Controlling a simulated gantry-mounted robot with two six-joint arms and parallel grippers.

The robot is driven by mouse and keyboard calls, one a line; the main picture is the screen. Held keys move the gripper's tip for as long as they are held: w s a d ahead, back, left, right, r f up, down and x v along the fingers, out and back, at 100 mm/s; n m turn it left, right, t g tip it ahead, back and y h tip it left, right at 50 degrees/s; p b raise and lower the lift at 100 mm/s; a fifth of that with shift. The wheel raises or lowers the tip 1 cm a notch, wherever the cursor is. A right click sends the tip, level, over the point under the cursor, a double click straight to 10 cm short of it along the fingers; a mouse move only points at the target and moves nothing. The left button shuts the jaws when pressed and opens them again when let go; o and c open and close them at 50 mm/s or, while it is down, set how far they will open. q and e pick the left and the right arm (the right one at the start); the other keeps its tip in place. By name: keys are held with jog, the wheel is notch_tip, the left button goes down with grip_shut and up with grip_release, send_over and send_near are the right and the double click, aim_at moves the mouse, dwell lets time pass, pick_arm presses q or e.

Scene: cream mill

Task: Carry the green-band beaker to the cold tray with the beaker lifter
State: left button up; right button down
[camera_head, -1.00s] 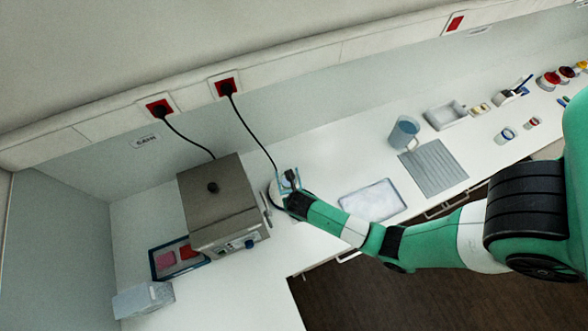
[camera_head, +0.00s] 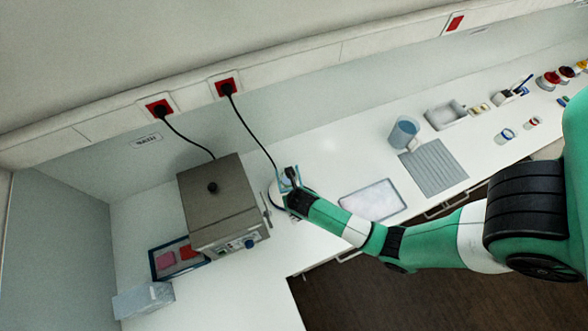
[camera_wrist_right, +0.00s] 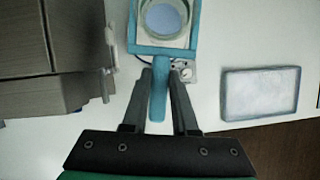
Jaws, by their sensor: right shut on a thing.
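My right gripper (camera_wrist_right: 160,80) is shut on the blue handle of the beaker lifter (camera_wrist_right: 158,98). The lifter's square blue frame surrounds a round clear beaker (camera_wrist_right: 165,17) with pale contents in the right wrist view. No green band can be made out on it. Beaker and lifter are over a white round-topped device, partly hidden by them; I cannot tell whether they touch it. In the head view the gripper (camera_head: 288,187) covers most of this. A pale, frosty-looking tray, apparently the cold tray (camera_head: 372,200), lies to the right; it also shows in the right wrist view (camera_wrist_right: 260,94).
A grey-brown oven-like box (camera_head: 215,200) stands close to the left of the gripper. A cable runs from a wall socket (camera_head: 225,87) down to the device. A ribbed grey mat (camera_head: 433,168) and a blue jug (camera_head: 403,133) are beyond the pale tray. The counter between device and tray is clear.

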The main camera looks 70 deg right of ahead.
jog(key=s, duration=0.2)
jog(key=s+d, duration=0.1)
jog(key=s, duration=0.2)
jog(key=shift+s+d+f, duration=0.25)
jog(key=shift+s+f, duration=0.1)
jog(key=shift+f, duration=0.05)
